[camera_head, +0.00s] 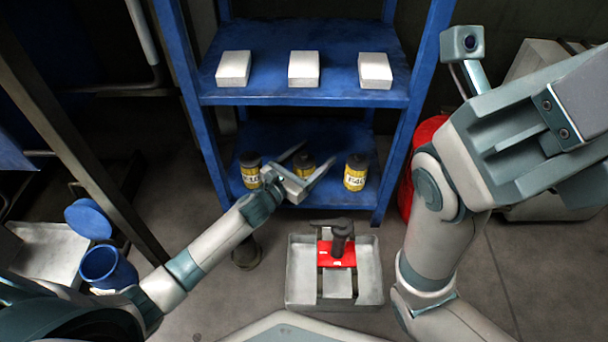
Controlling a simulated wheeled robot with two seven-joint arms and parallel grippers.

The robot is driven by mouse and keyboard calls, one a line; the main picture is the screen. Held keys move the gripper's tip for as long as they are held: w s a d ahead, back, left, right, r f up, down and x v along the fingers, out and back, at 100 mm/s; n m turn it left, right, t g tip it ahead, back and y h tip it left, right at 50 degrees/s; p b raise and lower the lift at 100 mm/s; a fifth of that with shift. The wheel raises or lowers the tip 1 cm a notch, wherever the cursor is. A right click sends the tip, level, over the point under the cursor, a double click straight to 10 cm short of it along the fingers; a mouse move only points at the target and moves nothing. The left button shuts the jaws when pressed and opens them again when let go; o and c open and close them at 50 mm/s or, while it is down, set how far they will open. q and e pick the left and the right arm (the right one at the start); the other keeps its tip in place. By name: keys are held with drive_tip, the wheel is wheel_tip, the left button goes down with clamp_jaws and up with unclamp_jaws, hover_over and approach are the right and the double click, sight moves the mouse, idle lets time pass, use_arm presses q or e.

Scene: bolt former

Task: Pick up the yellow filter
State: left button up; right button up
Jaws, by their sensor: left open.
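Three yellow filters with dark tops stand upright in a row on the lower blue shelf (270,133): a left filter (250,172), a middle filter (303,168) and a right filter (355,175). My left gripper (320,150) is open at the front of this shelf, its two fingers pointing toward the back right. The middle filter shows between the fingers in the picture, and its lower part is hidden by the gripper. I cannot tell whether the fingers touch it. My right arm fills the right side, but its gripper is not in view.
Three white boxes (304,69) stand on the upper shelf (340,60), above the filters. Blue rack posts flank both shelves. A grey tray (372,275) with a red and dark tool lies on the floor in front. A red container (430,130) stands right of the rack.

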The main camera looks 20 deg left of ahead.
idle(0.3)
use_arm(q)
drive_tip(key=c, duration=1.1)
drive_tip(key=shift+c, duration=0.2)
drive_tip(key=shift+r, duration=0.15)
